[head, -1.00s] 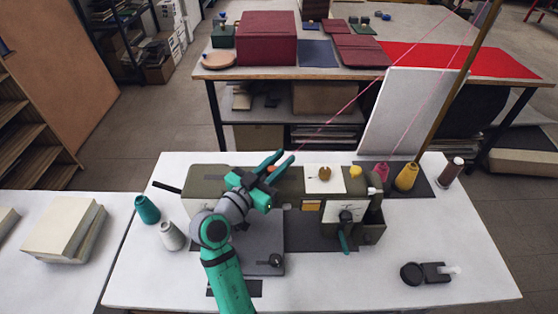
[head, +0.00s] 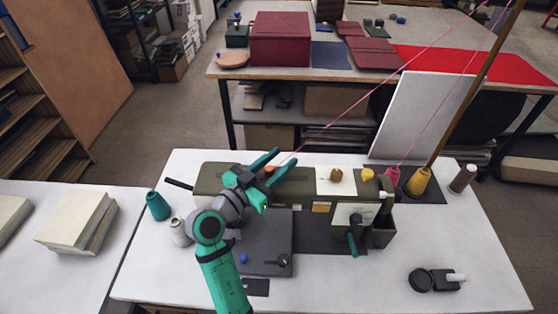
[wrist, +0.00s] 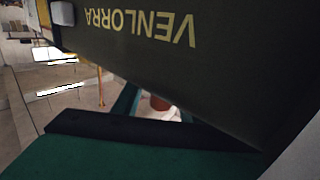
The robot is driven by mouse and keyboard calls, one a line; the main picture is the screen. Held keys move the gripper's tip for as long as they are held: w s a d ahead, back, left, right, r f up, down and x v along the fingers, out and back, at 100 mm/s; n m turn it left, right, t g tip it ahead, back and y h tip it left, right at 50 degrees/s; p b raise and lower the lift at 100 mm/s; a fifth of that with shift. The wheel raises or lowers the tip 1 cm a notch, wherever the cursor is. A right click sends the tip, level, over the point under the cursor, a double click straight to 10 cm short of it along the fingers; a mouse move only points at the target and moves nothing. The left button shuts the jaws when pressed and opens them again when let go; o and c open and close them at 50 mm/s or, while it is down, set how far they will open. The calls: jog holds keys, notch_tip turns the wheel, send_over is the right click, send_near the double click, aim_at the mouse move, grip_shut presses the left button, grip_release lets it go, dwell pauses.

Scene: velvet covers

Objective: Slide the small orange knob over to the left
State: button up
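An olive-green sewing machine (head: 225,184) stands on the white table. A small orange-brown knob (head: 336,175) sits on the white plate on its top, and a yellow knob (head: 368,174) is just right of it. My teal gripper (head: 274,166) is over the left-middle of the machine's top, left of the orange-brown knob, with its fingers spread apart. A small orange spot (head: 268,169) shows between the fingers; I cannot tell what it is. The wrist view shows the machine's dark side (wrist: 180,60) with upside-down lettering close by, and a reddish-brown thing (wrist: 158,103) partly hidden.
A white panel (head: 422,115) rises behind.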

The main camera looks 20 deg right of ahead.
aim_at(266, 173)
jog(key=shift+a, duration=0.1)
jog(key=v, duration=1)
jog(key=shift+s+a, duration=0.2)
jog(key=shift+a, duration=0.05)
